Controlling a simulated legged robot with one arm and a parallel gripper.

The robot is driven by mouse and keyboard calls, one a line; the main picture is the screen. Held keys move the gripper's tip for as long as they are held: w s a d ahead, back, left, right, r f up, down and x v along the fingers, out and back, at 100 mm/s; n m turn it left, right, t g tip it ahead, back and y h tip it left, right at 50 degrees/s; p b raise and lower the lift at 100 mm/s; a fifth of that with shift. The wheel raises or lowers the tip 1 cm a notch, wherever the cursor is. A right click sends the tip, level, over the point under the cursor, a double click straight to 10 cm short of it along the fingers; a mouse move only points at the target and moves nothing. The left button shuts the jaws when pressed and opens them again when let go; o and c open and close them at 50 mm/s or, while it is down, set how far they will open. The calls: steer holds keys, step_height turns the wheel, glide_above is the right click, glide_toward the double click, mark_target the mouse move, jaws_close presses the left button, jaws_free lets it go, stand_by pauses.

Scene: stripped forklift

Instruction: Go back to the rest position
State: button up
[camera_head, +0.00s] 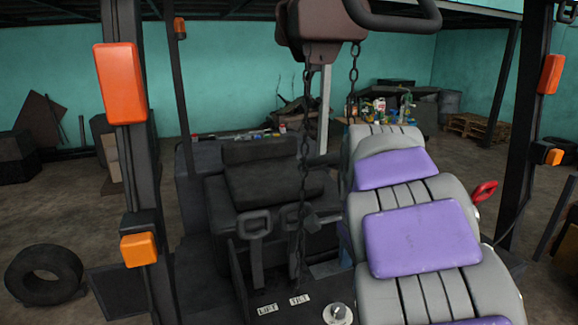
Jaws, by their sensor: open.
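My own grey arm with purple pads (425,238) rises from the lower right edge towards the middle of the view. Its far end bends away from the camera, and my gripper does not show. The forklift's two dark levers with looped handles, the left lever (256,230) and the right lever (292,222), stand upright left of the arm. Small white labels reading LIFT (270,309) and TILT (299,299) lie at their bases. The black seat (262,175) is behind the levers.
A brown hoist block (318,22) hangs at the top, with chains (305,130) beside the arm. Dark posts with orange lamps (121,84) frame both sides. A red handle (485,191) sits right of the arm. A tyre (44,275) lies on the floor at left.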

steer(key=s+f+n+g+b, duration=0.1)
steer(key=s+f+n+b, duration=1.4)
steer(key=s+f, duration=1.3)
steer(key=s+n, duration=0.1)
steer(key=s, duration=0.1)
steer(key=shift+s+a+g+b, duration=0.3)
steer(key=shift+s+a, duration=0.1)
steer(key=shift+f, duration=0.1)
